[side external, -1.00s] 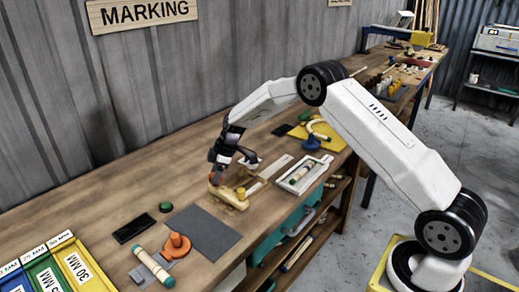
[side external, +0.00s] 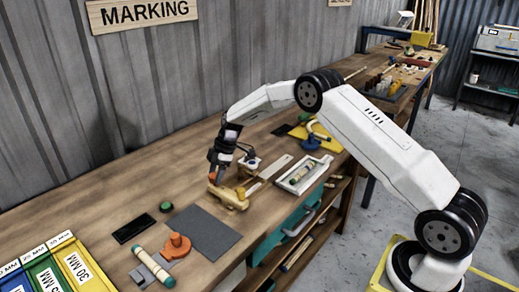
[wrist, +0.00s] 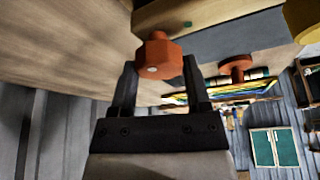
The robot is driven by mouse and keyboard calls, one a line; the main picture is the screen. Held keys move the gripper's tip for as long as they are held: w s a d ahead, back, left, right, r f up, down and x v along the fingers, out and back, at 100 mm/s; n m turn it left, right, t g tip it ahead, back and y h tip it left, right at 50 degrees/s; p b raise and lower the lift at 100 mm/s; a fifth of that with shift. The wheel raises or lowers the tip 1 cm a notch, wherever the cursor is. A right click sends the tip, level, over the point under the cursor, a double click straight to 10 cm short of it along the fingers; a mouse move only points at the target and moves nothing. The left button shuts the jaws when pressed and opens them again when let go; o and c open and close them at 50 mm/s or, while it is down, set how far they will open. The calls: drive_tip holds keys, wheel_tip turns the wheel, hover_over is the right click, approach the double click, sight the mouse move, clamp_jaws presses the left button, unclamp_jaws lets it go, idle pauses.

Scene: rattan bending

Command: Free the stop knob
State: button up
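The orange-red faceted stop knob (wrist: 158,56) is at my fingertips in the wrist view, with one dark finger on each side. In the side view the knob (side external: 212,177) is small at the left end of the yellow-tan jig (side external: 226,196), directly below my gripper (side external: 215,172). My gripper (wrist: 160,68) points down with its fingers spread about as wide as the knob. Whether both fingers press on it or a thin gap remains cannot be told. A yellow knob (side external: 240,193) stands on the jig's right part.
A grey mat (side external: 205,232), an orange knobbed piece (side external: 176,246) and a light rod (side external: 152,266) lie nearer the camera. A white tray (side external: 318,163) is to the right. The corrugated wall (side external: 110,100) stands behind the bench.

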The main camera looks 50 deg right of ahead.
drive_tip(key=o, duration=0.3)
drive_tip(key=v, duration=0.7)
drive_tip(key=shift+r, duration=0.35)
drive_tip(key=shift+d, duration=0.1)
drive_tip(key=s+a+m+h, duration=0.2)
drive_tip(key=s+m, duration=0.5)
drive_tip(key=s, duration=0.8)
drive_tip(key=s+a+m+t+h, duration=0.1)
drive_tip(key=s+a+m, duration=0.4)
drive_tip(key=s, duration=1.1)
drive_tip(key=shift+r+m+h, duration=0.35)
drive_tip(key=shift+m+h, duration=0.25)
drive_tip(key=shift+m, duration=0.3)
